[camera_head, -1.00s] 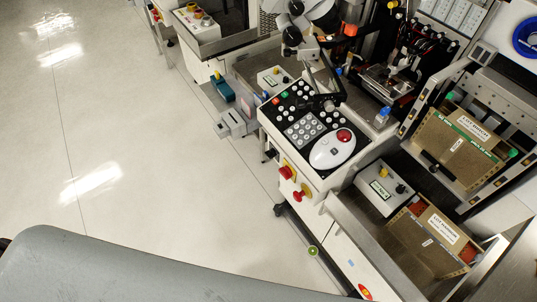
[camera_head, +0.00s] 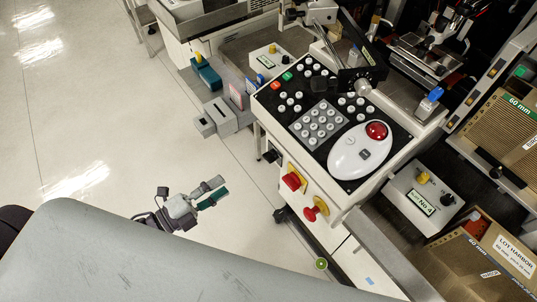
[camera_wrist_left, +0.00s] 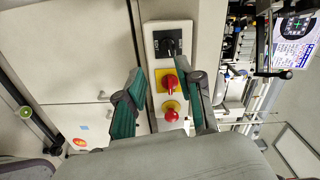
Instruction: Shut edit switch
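No label reading "edit" is legible, so I cannot tell which control is the edit switch. A narrow panel on the console side carries a black rotary switch (camera_wrist_left: 168,46), a red rotary switch on a yellow plate (camera_wrist_left: 168,82) and a red mushroom button (camera_wrist_left: 171,115). In the head view the black switch (camera_head: 271,155), red rotary switch (camera_head: 292,181) and red button (camera_head: 315,208) also show. My left gripper (camera_head: 222,188) is left of this panel, apart from it. In the wrist view its green-padded fingers (camera_wrist_left: 166,88) are spread open and empty, with the panel between them. My right gripper is out of view.
The console top has a keypad (camera_head: 318,125) and a white trackball unit (camera_head: 361,152). A small control box (camera_head: 421,198) with a yellow button stands right of it, near brown bins (camera_head: 465,268). The floor (camera_head: 90,130) on the left is clear.

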